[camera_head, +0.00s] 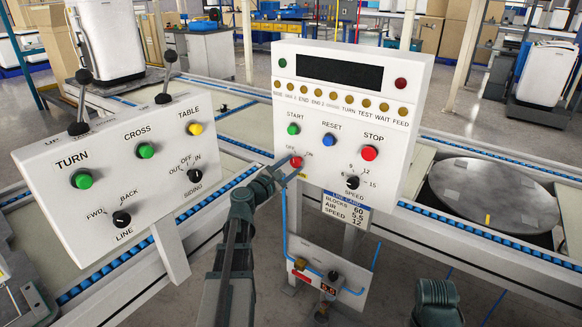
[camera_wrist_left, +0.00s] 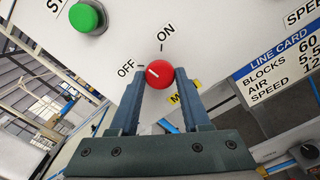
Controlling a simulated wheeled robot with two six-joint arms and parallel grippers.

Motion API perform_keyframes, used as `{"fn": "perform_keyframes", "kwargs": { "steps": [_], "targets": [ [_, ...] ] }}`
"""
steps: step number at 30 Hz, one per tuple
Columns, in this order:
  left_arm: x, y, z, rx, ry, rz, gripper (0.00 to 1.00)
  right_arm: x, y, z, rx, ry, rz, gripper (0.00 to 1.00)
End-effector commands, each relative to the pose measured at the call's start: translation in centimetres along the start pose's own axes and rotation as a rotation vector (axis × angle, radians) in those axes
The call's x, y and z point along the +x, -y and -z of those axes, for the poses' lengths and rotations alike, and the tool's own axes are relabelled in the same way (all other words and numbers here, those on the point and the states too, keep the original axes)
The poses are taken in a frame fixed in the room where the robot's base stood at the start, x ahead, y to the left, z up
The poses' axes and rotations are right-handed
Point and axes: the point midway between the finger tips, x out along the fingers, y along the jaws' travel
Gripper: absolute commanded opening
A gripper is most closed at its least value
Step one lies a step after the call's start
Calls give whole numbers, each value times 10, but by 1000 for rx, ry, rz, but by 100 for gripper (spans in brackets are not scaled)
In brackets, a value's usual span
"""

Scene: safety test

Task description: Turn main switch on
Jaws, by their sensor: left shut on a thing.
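The main switch is a red round knob (camera_head: 296,161) low on the left of the white upright panel (camera_head: 345,205), with OFF and ON printed above it. In the left wrist view the knob (camera_wrist_left: 158,74) shows a short white mark, which leans toward OFF. My left gripper (camera_head: 287,174) reaches up from below, and its two fingers (camera_wrist_left: 158,84) are closed on the knob's sides, one on each side. A yellow label under the knob is partly hidden by a finger. My right gripper is not in view.
A green START button (camera_head: 293,129), blue RESET button (camera_head: 329,140), red STOP button (camera_head: 370,153) and black SPEED knob (camera_head: 352,183) sit nearby. A tilted panel (camera_head: 60,205) with levers and knobs stands left. A lower box (camera_head: 327,280) with blue tubing hangs below.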

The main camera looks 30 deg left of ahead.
Motion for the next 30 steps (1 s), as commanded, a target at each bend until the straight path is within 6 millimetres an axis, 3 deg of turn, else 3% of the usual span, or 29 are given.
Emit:
{"fn": "perform_keyframes", "kwargs": {
  "steps": [18,30],
  "targets": [
    [-1,1,0,580,0,1,0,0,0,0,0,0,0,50],
    [-1,1,0,855,1,2,0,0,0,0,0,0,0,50]
  ]
}}
